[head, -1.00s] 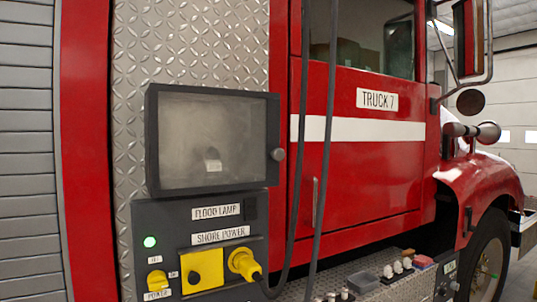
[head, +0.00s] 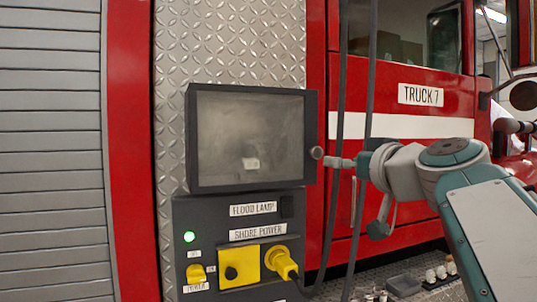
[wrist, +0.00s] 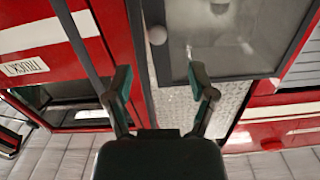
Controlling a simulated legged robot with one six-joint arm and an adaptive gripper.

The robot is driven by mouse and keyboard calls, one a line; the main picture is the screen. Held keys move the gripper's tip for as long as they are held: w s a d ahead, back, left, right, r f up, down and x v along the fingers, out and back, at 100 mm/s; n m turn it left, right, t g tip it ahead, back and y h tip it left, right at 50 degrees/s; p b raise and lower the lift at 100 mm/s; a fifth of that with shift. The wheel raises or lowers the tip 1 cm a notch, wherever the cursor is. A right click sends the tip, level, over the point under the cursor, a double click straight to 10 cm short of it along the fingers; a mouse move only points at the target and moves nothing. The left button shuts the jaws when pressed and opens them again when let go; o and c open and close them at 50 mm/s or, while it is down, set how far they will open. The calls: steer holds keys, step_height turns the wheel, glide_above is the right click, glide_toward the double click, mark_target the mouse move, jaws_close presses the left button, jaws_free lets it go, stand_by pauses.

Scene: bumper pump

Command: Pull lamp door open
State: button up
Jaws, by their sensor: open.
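The lamp door (head: 250,137) is a dark-framed, cloudy clear panel on the truck's side, and it looks shut. Its round grey knob (head: 317,153) sits on the right edge of the frame. My gripper (head: 350,194) is just right of the knob in the head view, with its upper finger close to it. In the wrist view, which is turned over, my gripper (wrist: 160,82) is open and empty. The knob (wrist: 157,35) shows beyond and roughly between the fingertips, beside the door (wrist: 225,40). I cannot tell whether a finger touches it.
Below the door is a dark panel with the flood lamp label (head: 253,209), a lit green light (head: 189,237) and a yellow shore power plug (head: 281,263). Dark hanging cables (head: 343,70) run down close to my gripper. A grey shutter (head: 50,150) is at left.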

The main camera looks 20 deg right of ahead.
mark_target(318, 152)
steer(key=shift+n, duration=0.5)
steer(key=w, duration=0.7)
steer(key=w+r, duration=0.1)
steer(key=w, duration=0.3)
steer(key=shift+d, duration=0.15)
steer(key=shift+s, duration=0.1)
steer(key=shift+c, duration=0.2)
jaws_close()
